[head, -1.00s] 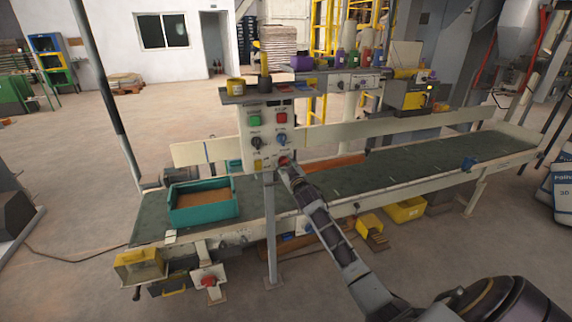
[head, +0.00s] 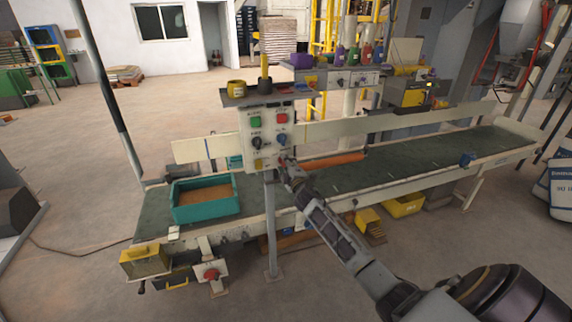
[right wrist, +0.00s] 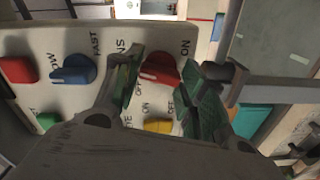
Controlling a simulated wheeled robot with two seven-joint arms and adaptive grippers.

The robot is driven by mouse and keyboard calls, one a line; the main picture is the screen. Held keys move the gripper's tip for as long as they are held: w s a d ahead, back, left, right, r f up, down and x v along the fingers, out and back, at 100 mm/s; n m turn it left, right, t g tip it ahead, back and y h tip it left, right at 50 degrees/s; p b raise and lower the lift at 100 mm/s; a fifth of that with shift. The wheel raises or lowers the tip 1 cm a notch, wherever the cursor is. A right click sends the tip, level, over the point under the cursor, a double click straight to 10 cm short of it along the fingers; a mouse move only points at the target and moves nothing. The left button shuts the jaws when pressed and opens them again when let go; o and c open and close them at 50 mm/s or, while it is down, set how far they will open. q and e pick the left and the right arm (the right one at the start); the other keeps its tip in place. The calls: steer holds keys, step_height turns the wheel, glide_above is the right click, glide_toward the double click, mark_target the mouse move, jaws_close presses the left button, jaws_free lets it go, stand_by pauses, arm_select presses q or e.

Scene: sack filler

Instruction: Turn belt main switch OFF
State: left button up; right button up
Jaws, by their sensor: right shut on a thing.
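The control panel (head: 246,150) stands on a post in front of the conveyor belt (head: 390,167). In the right wrist view, the red rotary switch (right wrist: 160,70) sits on the panel with OFF and ON lettering around it. My right gripper (right wrist: 162,82) has a finger on each side of this red switch and is shut on it. In the head view, my right gripper (head: 287,167) is at the panel's lower right corner and mostly hides the switch. I cannot tell for sure which mark the switch points to. My left gripper is not in view.
Close to the fingers are a yellow switch (right wrist: 158,125) and a blue knob (right wrist: 72,72). A red button (right wrist: 18,70) is farther off. A teal crate (head: 206,212) stands on the belt's left end. A shelf with a yellow cup (head: 236,88) tops the panel.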

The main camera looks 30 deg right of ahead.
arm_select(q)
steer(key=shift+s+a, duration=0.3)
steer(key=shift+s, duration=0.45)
arm_select(e)
steer(key=n, duration=0.3)
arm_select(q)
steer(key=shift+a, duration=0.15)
arm_select(e)
steer(key=shift+f, duration=0.1)
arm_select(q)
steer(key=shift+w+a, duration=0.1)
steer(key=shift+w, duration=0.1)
arm_select(e)
steer(key=o, duration=1)
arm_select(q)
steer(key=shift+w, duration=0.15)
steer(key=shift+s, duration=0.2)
arm_select(e)
steer(key=shift+s, duration=0.2)
steer(key=v, duration=1.1)
steer(key=shift+s, duration=0.3)
